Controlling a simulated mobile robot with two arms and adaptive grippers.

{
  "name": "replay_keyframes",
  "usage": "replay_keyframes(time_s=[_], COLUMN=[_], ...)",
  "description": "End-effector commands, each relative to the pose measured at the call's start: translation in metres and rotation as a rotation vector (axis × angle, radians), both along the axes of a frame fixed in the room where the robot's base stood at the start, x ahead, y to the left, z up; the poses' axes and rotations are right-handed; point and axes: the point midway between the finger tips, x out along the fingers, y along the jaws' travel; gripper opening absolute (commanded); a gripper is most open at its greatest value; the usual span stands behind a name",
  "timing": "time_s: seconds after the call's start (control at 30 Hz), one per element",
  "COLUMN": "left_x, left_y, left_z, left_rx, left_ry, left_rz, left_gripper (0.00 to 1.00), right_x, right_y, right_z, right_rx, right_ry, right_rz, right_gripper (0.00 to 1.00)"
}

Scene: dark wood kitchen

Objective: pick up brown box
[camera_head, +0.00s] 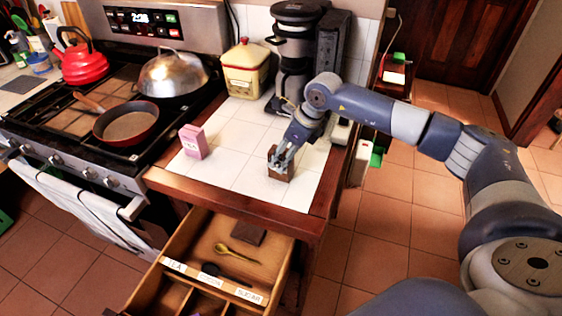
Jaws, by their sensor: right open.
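A small brown box (281,171) stands on the white tiled counter (235,175), near its right end. My right gripper (283,158) points down over the box from above, with its open fingers at the box's top. The fingers hide part of the box, and I cannot tell whether they touch it. My left gripper is not in view.
A pink box (193,142) stands to the left on the counter. A coffee maker (294,60) and a yellow canister (245,68) stand behind. An open drawer (215,265) below holds a spoon (236,252) and a flat brown item (242,233). The stove (80,150) is left.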

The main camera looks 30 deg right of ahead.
Motion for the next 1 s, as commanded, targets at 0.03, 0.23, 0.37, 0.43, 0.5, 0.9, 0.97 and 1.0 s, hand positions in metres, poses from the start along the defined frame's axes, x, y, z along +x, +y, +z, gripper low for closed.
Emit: replay_keyframes(time_s=[0.03,0.23,0.37,0.43,0.5,0.9,0.97,1.0], left_x=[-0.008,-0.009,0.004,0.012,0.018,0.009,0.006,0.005], left_y=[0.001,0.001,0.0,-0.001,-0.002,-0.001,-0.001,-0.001], left_z=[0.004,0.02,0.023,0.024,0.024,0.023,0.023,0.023], left_rx=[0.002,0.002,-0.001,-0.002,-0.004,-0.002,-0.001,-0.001], left_ry=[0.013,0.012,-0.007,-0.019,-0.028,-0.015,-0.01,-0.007], left_rz=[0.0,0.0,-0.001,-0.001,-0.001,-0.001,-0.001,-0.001], left_gripper=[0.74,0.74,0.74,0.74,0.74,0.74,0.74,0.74], right_x=[0.001,0.007,0.012,0.013,0.013,0.013,0.013,0.013], right_y=[0.003,0.015,0.018,0.018,0.018,0.018,0.018,0.018], right_z=[-0.003,-0.029,-0.042,-0.046,-0.046,-0.046,-0.045,-0.045], right_rx=[0.001,0.001,0.001,0.001,0.001,0.001,0.001,0.002], right_ry=[0.002,0.005,0.002,0.001,0.0,0.0,0.0,-0.001], right_rz=[0.001,0.001,0.0,-0.001,0.0,0.0,0.0,0.0], right_gripper=[0.58,0.58,0.58,0.58,0.58,0.09,0.09,0.09])
